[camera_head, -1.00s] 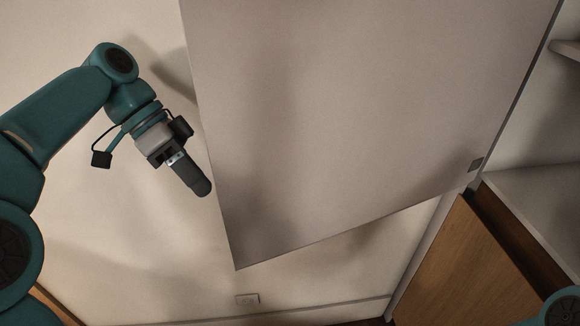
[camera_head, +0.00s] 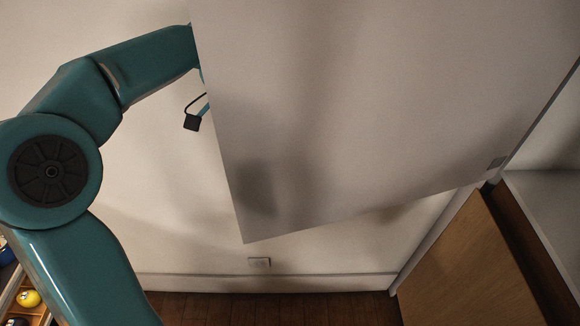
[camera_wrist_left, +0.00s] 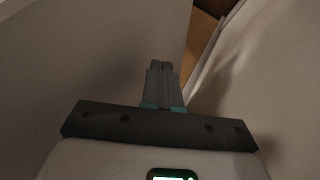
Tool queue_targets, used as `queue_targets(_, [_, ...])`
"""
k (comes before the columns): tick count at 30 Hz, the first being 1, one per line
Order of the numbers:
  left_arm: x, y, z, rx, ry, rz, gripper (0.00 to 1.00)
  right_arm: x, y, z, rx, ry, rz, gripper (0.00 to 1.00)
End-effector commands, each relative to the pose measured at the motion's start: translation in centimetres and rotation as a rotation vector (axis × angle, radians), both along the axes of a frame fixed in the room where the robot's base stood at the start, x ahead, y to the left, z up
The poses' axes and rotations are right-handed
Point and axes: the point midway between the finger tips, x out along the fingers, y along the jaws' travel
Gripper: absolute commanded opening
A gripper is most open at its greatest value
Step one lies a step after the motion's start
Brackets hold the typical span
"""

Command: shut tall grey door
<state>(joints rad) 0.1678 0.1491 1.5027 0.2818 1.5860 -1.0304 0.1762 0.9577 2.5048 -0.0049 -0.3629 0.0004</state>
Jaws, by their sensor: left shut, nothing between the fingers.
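The tall grey door (camera_head: 370,110) stands open in the head view, swung out from the cabinet at the right, where a hinge (camera_head: 496,163) shows at its edge. My left arm comes in from the left and passes behind the door's free edge, so the door hides my left gripper in the head view. In the left wrist view my left gripper (camera_wrist_left: 162,68) is shut and empty, its fingers close to the door's surface (camera_wrist_left: 85,55). I cannot tell whether they touch it. My right gripper is not in view.
A cabinet interior with a pale shelf (camera_head: 545,195) lies right of the hinge, above a wooden panel (camera_head: 470,265). Wooden floor (camera_head: 270,308) shows at the bottom. Small items (camera_head: 28,298) sit on a shelf at bottom left.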

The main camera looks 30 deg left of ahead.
Motion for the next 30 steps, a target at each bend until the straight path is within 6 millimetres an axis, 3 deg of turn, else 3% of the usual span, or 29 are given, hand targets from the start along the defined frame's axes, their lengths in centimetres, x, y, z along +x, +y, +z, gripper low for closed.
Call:
queue_targets(3, [-0.1, -1.2, -1.5, -0.001, 0.001, -0.003, 0.0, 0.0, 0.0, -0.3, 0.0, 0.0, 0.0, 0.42])
queue_targets(9, [0.1, -2.2, -2.7, 0.0, 0.0, -0.002, 0.0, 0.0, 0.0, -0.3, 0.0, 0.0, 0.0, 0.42])
queue_targets(23, [0.2, -2.6, -2.8, -0.001, -0.001, -0.002, 0.0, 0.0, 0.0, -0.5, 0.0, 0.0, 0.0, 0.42])
queue_targets(30, [-0.9, -4.7, -3.0, -0.001, -0.001, 0.03, 0.0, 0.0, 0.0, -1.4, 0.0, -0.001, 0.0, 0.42])
